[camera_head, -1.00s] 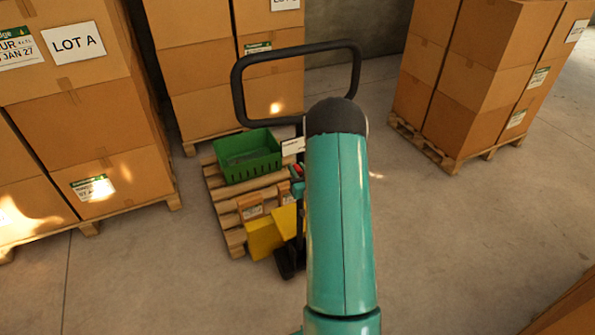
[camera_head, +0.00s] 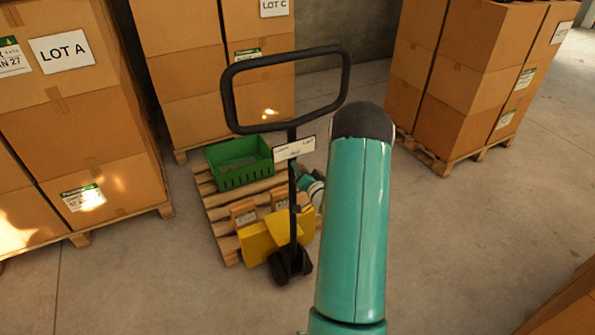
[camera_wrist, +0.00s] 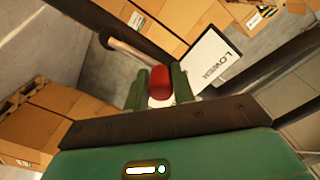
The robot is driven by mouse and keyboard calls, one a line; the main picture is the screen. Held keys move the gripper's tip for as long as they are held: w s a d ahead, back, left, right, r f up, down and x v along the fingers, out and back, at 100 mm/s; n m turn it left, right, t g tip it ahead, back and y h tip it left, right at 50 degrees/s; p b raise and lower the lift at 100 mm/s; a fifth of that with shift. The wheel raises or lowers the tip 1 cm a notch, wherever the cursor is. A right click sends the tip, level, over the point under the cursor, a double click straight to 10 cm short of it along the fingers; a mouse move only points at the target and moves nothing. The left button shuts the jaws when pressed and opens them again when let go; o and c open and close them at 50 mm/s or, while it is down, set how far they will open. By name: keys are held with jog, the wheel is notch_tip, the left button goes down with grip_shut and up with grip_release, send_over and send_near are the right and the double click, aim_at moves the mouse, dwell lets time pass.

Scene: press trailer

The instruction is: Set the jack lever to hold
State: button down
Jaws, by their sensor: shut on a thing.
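The pallet jack has a black loop handle (camera_head: 285,60) on a black post, with a yellow body (camera_head: 262,237) low down. A white label plate (camera_head: 294,148) is on the post; it also shows in the wrist view (camera_wrist: 210,62), its words turned and partly unreadable. In the wrist view, the red lever knob (camera_wrist: 160,84) sits between the two green fingers of my gripper (camera_wrist: 157,88), which is shut on it.
A wooden pallet (camera_head: 222,215) beside the jack carries a green crate (camera_head: 240,178). Stacked cartons stand at the left (camera_head: 85,130), behind (camera_head: 190,75) and at the right (camera_head: 470,75). Open concrete floor (camera_head: 455,240) lies to the right and in front.

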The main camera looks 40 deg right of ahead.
jog(key=shift+w+a+f, duration=0.1)
jog(key=shift+w+a, duration=0.05)
jog(key=shift+a, duration=0.05)
dwell(0.4)
jog(key=c, duration=1.2)
grip_release()
jog(key=shift+w, duration=0.1)
jog(key=shift+s+d+m, duration=0.2)
jog(key=shift+d+m, duration=0.05)
jog(key=shift+m, duration=0.05)
jog(key=v, duration=1.3)
jog(key=shift+s, duration=0.4)
jog(key=shift+a, duration=0.15)
